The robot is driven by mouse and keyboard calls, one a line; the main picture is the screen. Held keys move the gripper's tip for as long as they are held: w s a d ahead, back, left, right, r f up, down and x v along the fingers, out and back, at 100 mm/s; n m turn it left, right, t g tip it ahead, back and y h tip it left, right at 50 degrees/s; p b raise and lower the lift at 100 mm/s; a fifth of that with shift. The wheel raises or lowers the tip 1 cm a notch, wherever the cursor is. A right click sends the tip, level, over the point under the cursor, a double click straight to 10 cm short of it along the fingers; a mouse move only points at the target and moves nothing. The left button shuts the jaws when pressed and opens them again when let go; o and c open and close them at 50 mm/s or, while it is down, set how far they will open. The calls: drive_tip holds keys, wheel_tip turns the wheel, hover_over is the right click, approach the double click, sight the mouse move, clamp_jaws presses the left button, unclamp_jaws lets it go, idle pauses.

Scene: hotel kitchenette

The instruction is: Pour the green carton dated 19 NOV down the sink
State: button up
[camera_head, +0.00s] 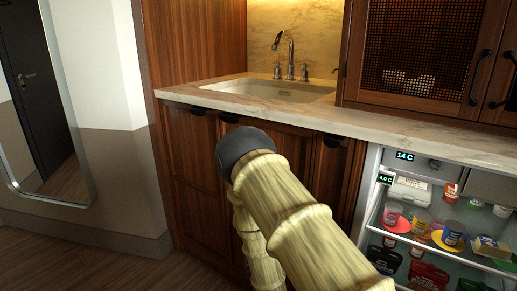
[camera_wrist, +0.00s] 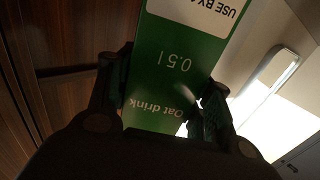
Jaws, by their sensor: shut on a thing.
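In the wrist view, a green carton (camera_wrist: 176,68) sits between the fingers of my gripper (camera_wrist: 165,95), which is shut on it. It shows upside down in the picture, with "Oat drink" and "0.5 l" on it. A white label reads "USE BY", and its date is cut off by the frame's edge. In the head view my arm stands before the cabinet below the counter, and the gripper and carton are hidden. The sink (camera_head: 270,91) is set into the pale stone counter, with a metal tap (camera_head: 284,52) behind it.
The stone counter (camera_head: 420,136) runs right from the sink, under a mesh-front cupboard (camera_head: 425,55). An open fridge (camera_head: 445,215) with several items is at lower right. A mirror (camera_head: 40,110) is on the left wall. Floor is clear at lower left.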

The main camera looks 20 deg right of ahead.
wheel_tip(320, 180, up, 47)
drive_tip(key=p, duration=4.6)
drive_tip(key=shift+r, duration=0.2)
drive_tip(key=shift+w, duration=0.15)
